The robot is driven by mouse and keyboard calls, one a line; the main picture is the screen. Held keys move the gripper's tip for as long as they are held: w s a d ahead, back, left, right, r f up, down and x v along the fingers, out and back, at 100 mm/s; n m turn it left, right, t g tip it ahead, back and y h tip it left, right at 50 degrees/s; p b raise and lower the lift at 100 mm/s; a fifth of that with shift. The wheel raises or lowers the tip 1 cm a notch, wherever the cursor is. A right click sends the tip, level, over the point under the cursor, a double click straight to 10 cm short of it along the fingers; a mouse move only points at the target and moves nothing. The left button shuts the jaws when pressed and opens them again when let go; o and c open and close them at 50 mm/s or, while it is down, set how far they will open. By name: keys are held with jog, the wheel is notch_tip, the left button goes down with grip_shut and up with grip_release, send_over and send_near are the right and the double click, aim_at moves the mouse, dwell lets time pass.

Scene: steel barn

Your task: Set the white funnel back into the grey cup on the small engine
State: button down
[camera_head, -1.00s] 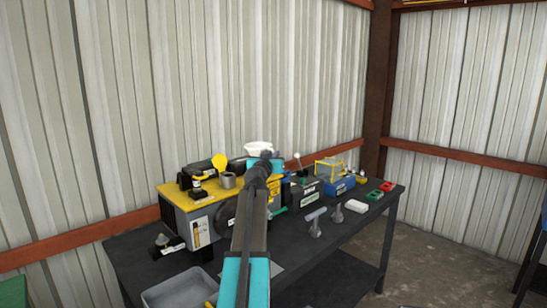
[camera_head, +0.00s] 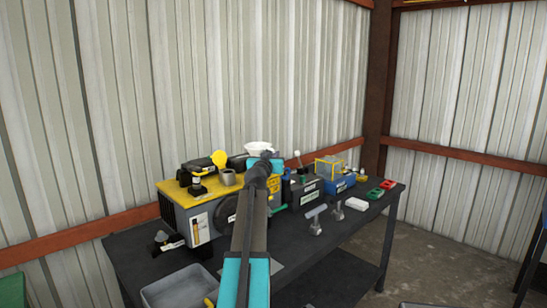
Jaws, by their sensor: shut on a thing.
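The white funnel (camera_head: 258,148) is up above the table, just behind the end of my arm, with its wide mouth upward. My gripper (camera_head: 262,158) is shut on the funnel; its fingers are mostly hidden behind my own wrist. The grey cup (camera_head: 228,177) stands on the yellow top of the small engine (camera_head: 188,210), to the left of and lower than the funnel. The cup's rim shows and the funnel is apart from it in the picture. The funnel's spout is hidden.
A yellow round paddle-like piece (camera_head: 219,158) stands close behind the cup. Black parts (camera_head: 197,183) sit on the engine's top. A grey tray (camera_head: 178,290) is at the table's front left. Dark and blue machines (camera_head: 333,183) stand to the right. The corrugated wall is behind.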

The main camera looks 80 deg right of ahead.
jog(key=c, duration=1.8)
grip_release()
jog(key=shift+o, duration=0.2)
jog(key=shift+a, duration=0.15)
jog(key=a+b, duration=0.3)
jog(key=a, duration=1)
jog(key=shift+a, duration=0.3)
notch_tip(320, 180, up, 5)
jog(key=shift+p, duration=1)
